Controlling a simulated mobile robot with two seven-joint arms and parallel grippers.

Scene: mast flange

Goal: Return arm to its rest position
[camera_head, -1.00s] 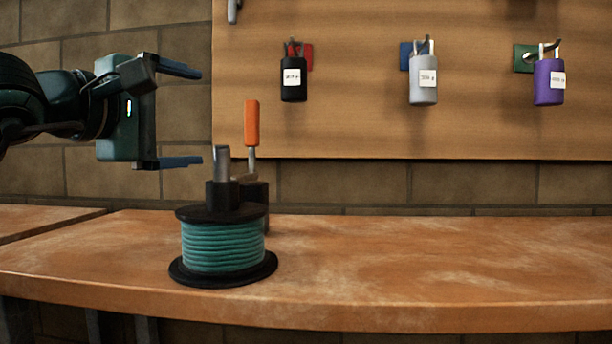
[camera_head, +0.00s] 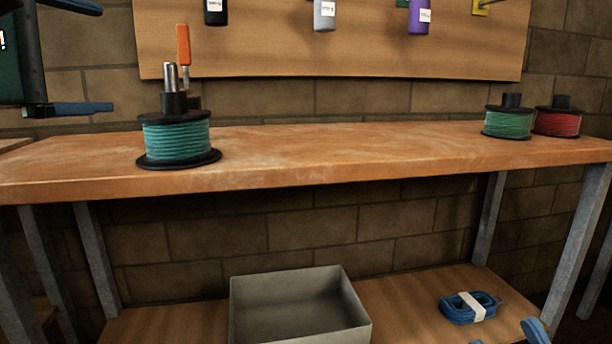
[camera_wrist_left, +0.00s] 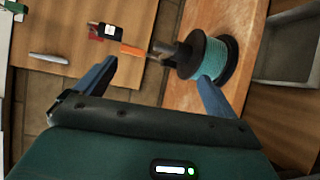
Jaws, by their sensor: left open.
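My left gripper (camera_head: 80,58) is at the upper left of the head view, partly cut off by the frame edge. Its two blue fingers are wide apart with nothing between them. In the wrist view the open fingers (camera_wrist_left: 155,82) show the teal spool (camera_wrist_left: 212,58) beyond them. In the head view the teal spool (camera_head: 177,140) stands upright on the workbench, to the right of and below my gripper, apart from it. A metal post tops the spool, and an orange handle (camera_head: 183,45) rises behind it.
The wooden workbench (camera_head: 300,155) is clear between the teal spool and the green spool (camera_head: 508,122) and red spool (camera_head: 558,121). A grey bin (camera_head: 300,300) and blue coiled cable (camera_head: 468,307) lie on the lower shelf.

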